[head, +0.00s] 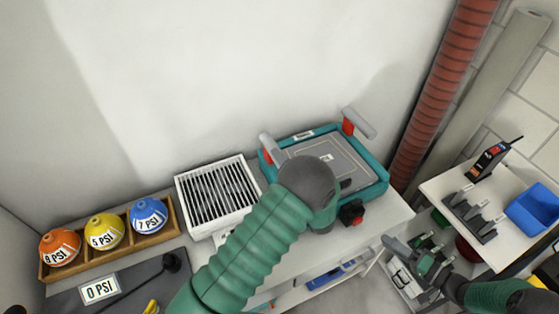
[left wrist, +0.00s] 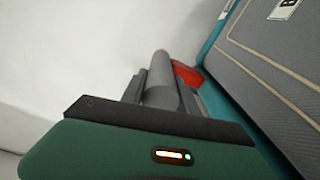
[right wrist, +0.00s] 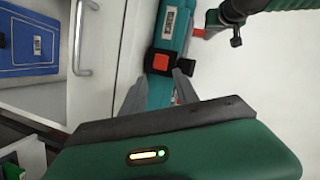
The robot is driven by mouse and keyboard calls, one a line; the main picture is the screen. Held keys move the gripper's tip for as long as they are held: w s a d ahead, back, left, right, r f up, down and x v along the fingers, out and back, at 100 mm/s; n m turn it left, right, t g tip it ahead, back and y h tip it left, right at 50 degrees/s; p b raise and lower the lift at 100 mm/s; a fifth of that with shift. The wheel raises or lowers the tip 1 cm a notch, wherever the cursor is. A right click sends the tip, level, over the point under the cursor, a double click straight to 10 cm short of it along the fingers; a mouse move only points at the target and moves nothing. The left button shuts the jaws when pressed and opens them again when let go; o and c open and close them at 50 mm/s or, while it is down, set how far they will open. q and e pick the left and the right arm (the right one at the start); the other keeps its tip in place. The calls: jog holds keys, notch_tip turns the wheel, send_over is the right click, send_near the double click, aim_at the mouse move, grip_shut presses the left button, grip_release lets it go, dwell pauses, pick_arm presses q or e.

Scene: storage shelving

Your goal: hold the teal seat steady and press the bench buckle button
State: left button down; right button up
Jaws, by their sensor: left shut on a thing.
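The teal seat (head: 375,190) with a grey padded top lies on the white bench at centre right. It has a grey handle with a red bracket at each side. My left gripper (left wrist: 160,88) is shut on the left grey handle (head: 267,147); my own wrist hides the jaws in the head view. The black buckle (head: 351,213) is on the seat's front edge. Its orange-red button (right wrist: 163,62) faces my right wrist camera. My right gripper (head: 412,248) is open and empty, apart from the buckle, which appears just beyond and between its fingertips in the right wrist view.
A white grille box (head: 217,196) stands left of the seat. A wooden rack (head: 174,213) with orange, yellow and blue PSI bulbs is further left. A side table (head: 440,188) with a blue bin (head: 533,208) is at right. A red ribbed pipe (head: 440,95) rises behind.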

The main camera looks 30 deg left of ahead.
jog(key=shift+c, duration=0.5)
jog(key=c, duration=0.5)
jog(key=shift+s+d+m+t, duration=0.1)
jog(key=shift+d+m+t, duration=0.05)
jog(key=shift+m+t, duration=0.15)
grip_shut()
jog(key=s+d+r+m+t+h, duration=0.1)
jog(key=s+d+m+t+h, duration=0.1)
jog(key=s+m, duration=0.3)
jog(key=shift+s+d+r+m+t+h, duration=0.15)
jog(key=shift+s+d+m+t+h, duration=0.25)
jog(key=shift+m, duration=0.6)
jog(key=shift+w, duration=0.15)
